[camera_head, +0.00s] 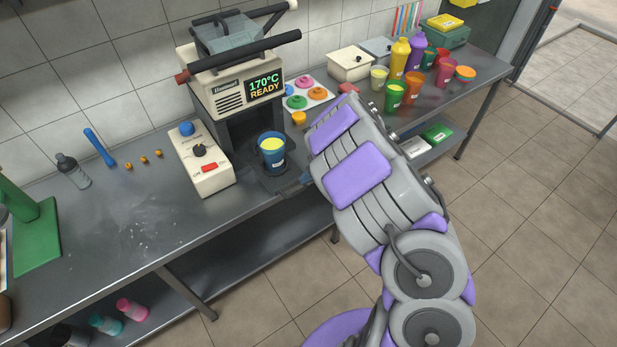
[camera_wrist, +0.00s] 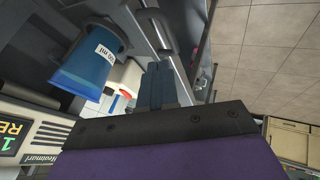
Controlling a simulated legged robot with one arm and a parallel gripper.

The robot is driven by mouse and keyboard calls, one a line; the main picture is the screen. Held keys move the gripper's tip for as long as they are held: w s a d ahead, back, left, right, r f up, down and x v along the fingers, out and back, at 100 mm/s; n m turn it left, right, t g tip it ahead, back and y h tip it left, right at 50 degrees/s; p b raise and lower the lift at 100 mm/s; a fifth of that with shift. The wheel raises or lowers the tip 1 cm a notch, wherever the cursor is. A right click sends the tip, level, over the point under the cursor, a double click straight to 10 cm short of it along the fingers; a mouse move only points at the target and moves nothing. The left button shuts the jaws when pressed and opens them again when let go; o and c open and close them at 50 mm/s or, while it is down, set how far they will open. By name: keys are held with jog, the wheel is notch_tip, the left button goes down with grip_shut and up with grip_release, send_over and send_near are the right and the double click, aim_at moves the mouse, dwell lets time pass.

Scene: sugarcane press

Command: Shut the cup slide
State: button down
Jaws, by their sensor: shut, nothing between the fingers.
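The cup slide (camera_head: 268,182) is a dark plate at the foot of the press (camera_head: 233,92), standing out in front of the opening. A blue cup (camera_head: 272,158) with yellow contents stands upright on it. The cup also shows in the wrist view (camera_wrist: 88,66), with a white label. My gripper (camera_head: 288,190) is low at the slide's front right edge, partly hidden by my arm. In the wrist view its dark blue fingers (camera_wrist: 156,84) are together and empty, beside the cup. I cannot tell whether they touch the slide.
A white control box (camera_head: 202,160) with a red switch stands left of the slide. A tray of coloured lids (camera_head: 308,97) is behind to the right, with several cups and bottles (camera_head: 400,60) beyond. The table's front edge is close, and the left tabletop is mostly clear.

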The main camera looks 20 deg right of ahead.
jog(key=b+x, duration=0.1)
jog(key=x, duration=0.6)
jog(key=shift+w+a+f+b, duration=0.1)
jog(key=shift+a+f+b, duration=0.1)
jog(key=shift+b, duration=0.2)
